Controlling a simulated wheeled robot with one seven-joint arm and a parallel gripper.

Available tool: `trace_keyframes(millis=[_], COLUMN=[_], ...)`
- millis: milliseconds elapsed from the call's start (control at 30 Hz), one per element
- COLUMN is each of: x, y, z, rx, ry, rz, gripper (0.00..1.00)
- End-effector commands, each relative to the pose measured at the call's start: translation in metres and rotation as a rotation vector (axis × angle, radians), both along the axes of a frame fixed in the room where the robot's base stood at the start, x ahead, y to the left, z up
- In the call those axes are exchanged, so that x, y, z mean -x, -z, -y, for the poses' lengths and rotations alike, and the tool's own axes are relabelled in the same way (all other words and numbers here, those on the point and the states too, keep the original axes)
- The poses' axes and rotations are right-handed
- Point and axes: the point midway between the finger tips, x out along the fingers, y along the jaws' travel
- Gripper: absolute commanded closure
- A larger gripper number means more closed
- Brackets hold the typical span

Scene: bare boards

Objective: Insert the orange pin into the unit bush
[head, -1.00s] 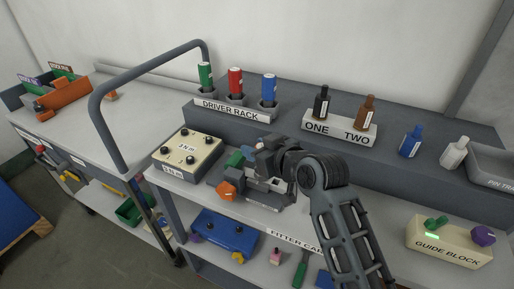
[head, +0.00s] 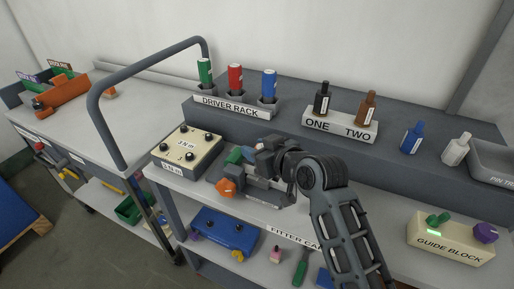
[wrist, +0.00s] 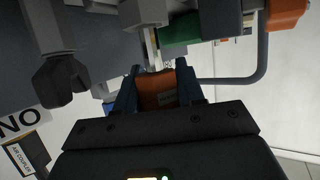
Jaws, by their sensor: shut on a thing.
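My gripper (head: 262,170) is low over the grey unit on the cart's top. In the wrist view, its blue fingers (wrist: 157,88) are closed on an orange piece (wrist: 157,92) with a small label, which I take for the orange pin. The grey unit (head: 262,192) carries a green part (head: 236,157) and an orange hexagonal knob (head: 226,188); these also show at the top of the wrist view as a green part (wrist: 181,30) and an orange knob (wrist: 286,12). The bush and the pin's tip are hidden, so I cannot tell whether they touch.
A cream torque box (head: 187,150) stands just left of the unit. Behind are the driver rack (head: 232,107) and the bottle block (head: 340,124). The guide block (head: 450,241) is at the right. A grey hoop rail (head: 105,130) rises at the left.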

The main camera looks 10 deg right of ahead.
Motion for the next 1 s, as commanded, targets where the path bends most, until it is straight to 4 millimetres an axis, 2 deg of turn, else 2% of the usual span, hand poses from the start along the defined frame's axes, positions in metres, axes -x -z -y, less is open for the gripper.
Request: trace_keyframes(millis=[1000], x=[0.000], y=[0.024], z=[0.000], rx=[0.000], ry=[0.000], rz=[0.001], gripper=[0.97])
